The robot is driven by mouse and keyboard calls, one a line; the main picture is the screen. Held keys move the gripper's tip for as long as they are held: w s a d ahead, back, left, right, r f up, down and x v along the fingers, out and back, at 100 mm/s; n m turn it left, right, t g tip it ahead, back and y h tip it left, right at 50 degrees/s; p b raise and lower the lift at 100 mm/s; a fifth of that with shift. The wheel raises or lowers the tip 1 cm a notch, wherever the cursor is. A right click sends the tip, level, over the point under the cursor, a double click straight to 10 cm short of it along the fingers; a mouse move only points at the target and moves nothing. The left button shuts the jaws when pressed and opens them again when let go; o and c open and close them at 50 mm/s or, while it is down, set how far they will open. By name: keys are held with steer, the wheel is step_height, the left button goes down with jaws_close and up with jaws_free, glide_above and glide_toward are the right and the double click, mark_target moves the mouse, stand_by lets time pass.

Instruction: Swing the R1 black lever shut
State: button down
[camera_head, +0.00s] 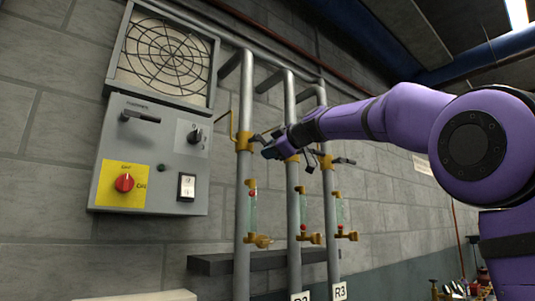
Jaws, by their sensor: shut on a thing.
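The leftmost vertical pipe (243,200) carries a brass valve (244,141) with the R1 black lever (259,137) sticking out to its right. This pipe's own label is out of view; the two pipes to its right are labelled R2 and R3. My gripper (268,152) reaches in from the right and is shut at the lever's outer end. The jaws are small and dark here, so the exact grip is hard to see. My gripper and wrist partly cover the middle pipe's brass valve (292,158).
The right pipe's valve (327,162) has a black lever (344,161) pointing right. Sight glasses with brass taps (258,240) hang lower on the pipes. A grey control box (150,160) with a red knob (124,183) is on the wall at left. A dark shelf (215,264) runs below.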

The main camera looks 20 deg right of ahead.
steer(key=n, duration=0.1)
steer(key=r+n, duration=0.1)
steer(key=n, duration=0.1)
steer(key=shift+w+d+r+h, duration=0.15)
steer(key=shift+d+r+h, duration=0.1)
steer(key=shift+d+h, duration=0.15)
steer(key=shift+r+n+h, duration=0.3)
steer(key=shift+r+n, duration=0.1)
steer(key=shift+n, duration=0.35)
steer(key=shift+r+n+h, duration=0.3)
steer(key=shift+r+n, duration=0.05)
steer(key=shift+n, duration=0.4)
steer(key=shift+d+r, duration=0.1)
steer(key=c, duration=1)
jaws_free()
steer(key=shift+c, duration=0.2)
steer(key=v, duration=1)
steer(key=shift+s, duration=0.4)
steer(key=shift+d, duration=0.1)
